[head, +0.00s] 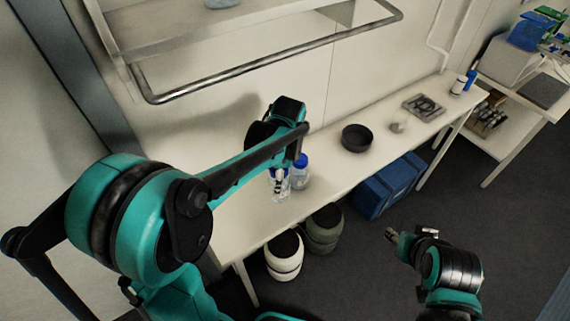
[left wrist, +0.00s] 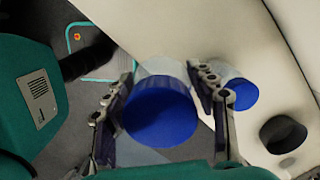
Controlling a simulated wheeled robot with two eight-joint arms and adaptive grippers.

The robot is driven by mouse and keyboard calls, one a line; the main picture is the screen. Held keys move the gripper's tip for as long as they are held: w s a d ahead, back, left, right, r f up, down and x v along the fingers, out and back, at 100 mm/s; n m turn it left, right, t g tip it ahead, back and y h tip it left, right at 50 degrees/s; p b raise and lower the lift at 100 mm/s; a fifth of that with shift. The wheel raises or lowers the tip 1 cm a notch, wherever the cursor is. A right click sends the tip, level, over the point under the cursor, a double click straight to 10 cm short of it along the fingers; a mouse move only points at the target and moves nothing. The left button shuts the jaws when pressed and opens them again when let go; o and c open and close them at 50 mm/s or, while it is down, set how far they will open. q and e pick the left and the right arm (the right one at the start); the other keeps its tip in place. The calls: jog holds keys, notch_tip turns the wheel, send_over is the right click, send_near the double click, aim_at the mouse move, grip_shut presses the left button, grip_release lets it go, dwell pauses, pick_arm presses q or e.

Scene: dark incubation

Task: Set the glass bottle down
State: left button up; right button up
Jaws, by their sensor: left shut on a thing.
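A clear glass bottle (head: 279,190) is in my left gripper (head: 280,178), over the front part of the white bench (head: 240,222). In the left wrist view its blue cap (left wrist: 160,110) sits between the two fingers, which close around it. I cannot tell whether its base touches the bench. A second blue-capped bottle (head: 301,174) stands on the bench just right of it; it also shows in the left wrist view (left wrist: 241,93). My right gripper (head: 391,235) is low over the floor, away from the bench; its jaws are too small to read.
A black round dish (head: 356,138), a small pale item (head: 397,127) and a dark square device (head: 424,107) stand farther right on the bench. A metal-railed shelf (head: 260,68) hangs above. Two lidded bins (head: 284,257) and a blue crate (head: 385,188) are below.

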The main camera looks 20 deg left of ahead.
pick_arm(q)
jog(key=shift+s, duration=0.4)
jog(key=shift+s+a+f+b, duration=0.25)
jog(key=shift+s+a+f, duration=0.1)
jog(key=shift+a+f, duration=1.55)
jog(key=shift+s+a+f+b, duration=0.3)
jog(key=shift+a+f, duration=1.45)
jog(key=shift+a, duration=0.1)
jog(key=shift+s+a+f+b, duration=0.25)
jog(key=shift+s+a+f, duration=0.1)
jog(key=shift+a+f, duration=1.55)
pick_arm(e)
jog(key=shift+s+f, duration=0.15)
jog(key=shift+f, duration=0.65)
pick_arm(q)
jog(key=shift+s, duration=0.1)
pick_arm(e)
jog(key=shift+d, duration=0.1)
pick_arm(q)
jog(key=shift+f, duration=0.2)
jog(key=o, duration=1.6)
jog(key=shift+r, duration=0.1)
pick_arm(e)
jog(key=shift+f, duration=0.15)
